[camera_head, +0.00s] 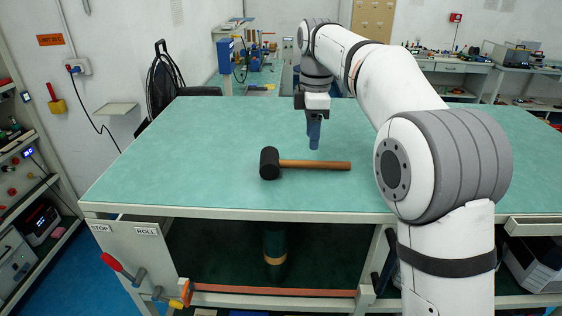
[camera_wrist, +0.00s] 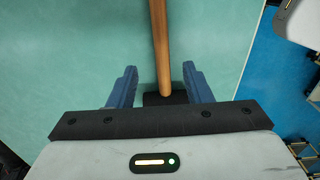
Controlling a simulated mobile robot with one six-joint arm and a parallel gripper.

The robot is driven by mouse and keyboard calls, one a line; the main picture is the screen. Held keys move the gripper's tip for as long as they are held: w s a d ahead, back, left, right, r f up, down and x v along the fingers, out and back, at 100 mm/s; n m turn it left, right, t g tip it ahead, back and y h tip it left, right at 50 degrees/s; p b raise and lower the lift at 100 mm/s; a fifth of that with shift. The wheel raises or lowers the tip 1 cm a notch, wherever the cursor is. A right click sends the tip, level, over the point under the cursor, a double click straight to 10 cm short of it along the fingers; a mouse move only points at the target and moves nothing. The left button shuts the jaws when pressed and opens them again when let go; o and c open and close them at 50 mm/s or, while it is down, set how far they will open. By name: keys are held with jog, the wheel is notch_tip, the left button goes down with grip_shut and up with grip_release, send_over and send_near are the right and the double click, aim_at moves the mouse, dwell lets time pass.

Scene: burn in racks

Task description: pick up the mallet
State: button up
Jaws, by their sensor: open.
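The mallet (camera_head: 315,164) lies on the green workbench top (camera_head: 220,135), its black head at the left and its wooden handle pointing right. My gripper (camera_head: 314,140) hangs above and just behind the handle in the head view, with its blue fingers pointing down. In the wrist view the mallet's handle (camera_wrist: 161,50) runs from the top edge down between the two open blue fingers of my gripper (camera_wrist: 160,85). The black head shows there only in part, mostly hidden behind the gripper body. The fingers appear apart from the handle.
The bench top around the mallet is clear. A dark cylinder (camera_head: 275,245) stands on the shelf below. A red-handled clamp (camera_head: 130,275) sits at the bench's front left. Shelving (camera_head: 20,170) stands at the far left, and another bench (camera_head: 450,66) is at the back right.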

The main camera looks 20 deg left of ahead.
aim_at(308, 164)
notch_tip(308, 164, down, 8)
jog(key=shift+s+r+p, duration=0.15)
jog(key=shift+r+p, duration=0.1)
jog(key=shift+p, duration=0.3)
jog(key=shift+c, duration=0.3)
grip_shut()
